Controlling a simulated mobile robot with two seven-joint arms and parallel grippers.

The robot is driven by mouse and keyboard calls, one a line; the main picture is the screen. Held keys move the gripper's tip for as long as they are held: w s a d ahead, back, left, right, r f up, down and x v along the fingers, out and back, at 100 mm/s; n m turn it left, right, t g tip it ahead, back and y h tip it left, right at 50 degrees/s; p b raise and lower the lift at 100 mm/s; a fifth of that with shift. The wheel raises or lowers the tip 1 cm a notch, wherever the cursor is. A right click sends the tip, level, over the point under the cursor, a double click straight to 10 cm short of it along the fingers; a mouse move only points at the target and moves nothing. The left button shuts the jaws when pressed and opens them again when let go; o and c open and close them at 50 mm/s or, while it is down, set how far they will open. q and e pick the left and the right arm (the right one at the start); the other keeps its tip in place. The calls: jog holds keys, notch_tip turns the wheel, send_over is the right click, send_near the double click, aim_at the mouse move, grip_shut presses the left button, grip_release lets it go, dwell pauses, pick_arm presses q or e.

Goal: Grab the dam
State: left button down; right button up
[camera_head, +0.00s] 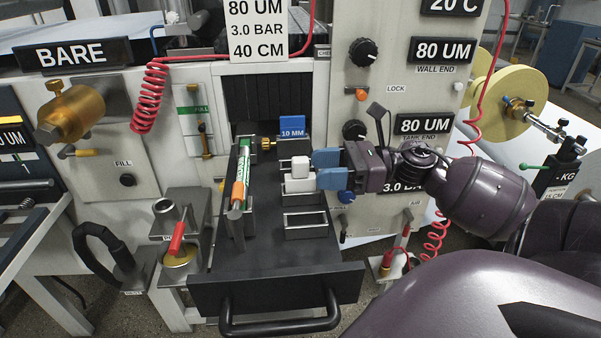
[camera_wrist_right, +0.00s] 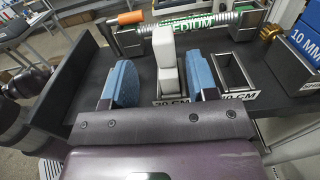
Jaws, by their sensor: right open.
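The white dam (camera_head: 300,183) stands upright in the middle one of three metal holders on the black drawer, with a narrower block on its wider lower part. It also shows in the right wrist view (camera_wrist_right: 167,63), between and a little beyond the finger lines. My right gripper (camera_head: 328,169) is open, just to the right of the dam, with its two blue fingers apart. In the right wrist view the fingers (camera_wrist_right: 160,80) stand on either side of the dam, with a wider gap at its left. Whether either touches it is unclear. My left gripper is not in view.
An empty metal holder (camera_head: 305,222) stands in front of the dam. A green-labelled rod with an orange grip (camera_head: 239,190) lies left of it. A blue "10 MM" block (camera_head: 292,127) stands behind. The drawer's front (camera_head: 275,290) is clear.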

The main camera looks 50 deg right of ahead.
aim_at(300, 176)
jog(key=x, duration=0.3)
jog(key=shift+w+f, duration=0.25)
jog(key=shift+w, duration=0.2)
jog(key=shift+w+a, duration=0.3)
jog(key=shift+a, duration=0.15)
jog(key=shift+c, duration=0.3)
grip_shut()
